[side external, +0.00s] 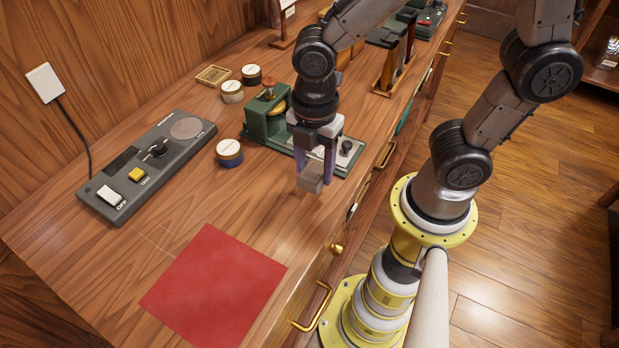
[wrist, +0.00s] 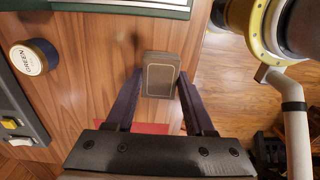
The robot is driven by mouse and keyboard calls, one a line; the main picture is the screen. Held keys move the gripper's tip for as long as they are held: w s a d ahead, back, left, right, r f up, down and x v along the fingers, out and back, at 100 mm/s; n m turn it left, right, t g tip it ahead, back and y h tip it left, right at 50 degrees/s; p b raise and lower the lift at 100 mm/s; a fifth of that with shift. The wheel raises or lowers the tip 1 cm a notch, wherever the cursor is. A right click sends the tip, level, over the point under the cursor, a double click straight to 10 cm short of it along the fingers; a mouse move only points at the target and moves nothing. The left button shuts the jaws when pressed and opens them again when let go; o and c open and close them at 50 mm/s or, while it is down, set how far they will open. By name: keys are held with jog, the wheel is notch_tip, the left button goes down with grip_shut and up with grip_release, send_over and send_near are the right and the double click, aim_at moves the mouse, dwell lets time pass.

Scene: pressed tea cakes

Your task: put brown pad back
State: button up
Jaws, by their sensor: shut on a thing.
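The brown pad (side external: 311,178) is a small block held between the two dark fingertips of my gripper (side external: 314,168). In the wrist view the brown pad (wrist: 161,75) shows a thin pale outline on its face, with a finger of my gripper (wrist: 160,84) on each side. My gripper is shut on it, above the counter (side external: 205,203) near its front edge. The pad looks clear of the counter, though the exact gap is hard to judge. A green press (side external: 262,121) stands just behind, its base partly hidden by my gripper.
A red mat (side external: 214,287) lies at the near end of the counter. A grey control box (side external: 136,180) with buttons lies at the left. Several round tins, one a blue-banded tin (side external: 229,153), stand near the press. A wooden rack (side external: 391,75) stands farther back.

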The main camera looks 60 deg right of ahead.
aim_at(309, 181)
jog(key=shift+w+a+f, duration=0.1)
jog(key=shift+w+f, duration=0.1)
jog(key=shift+w+a+f, duration=0.1)
jog(key=shift+w+f, duration=0.1)
jog(key=shift+f, duration=1.6)
jog(key=shift+f, duration=0.2)
jog(key=o, duration=1.3)
jog(key=shift+r, duration=0.15)
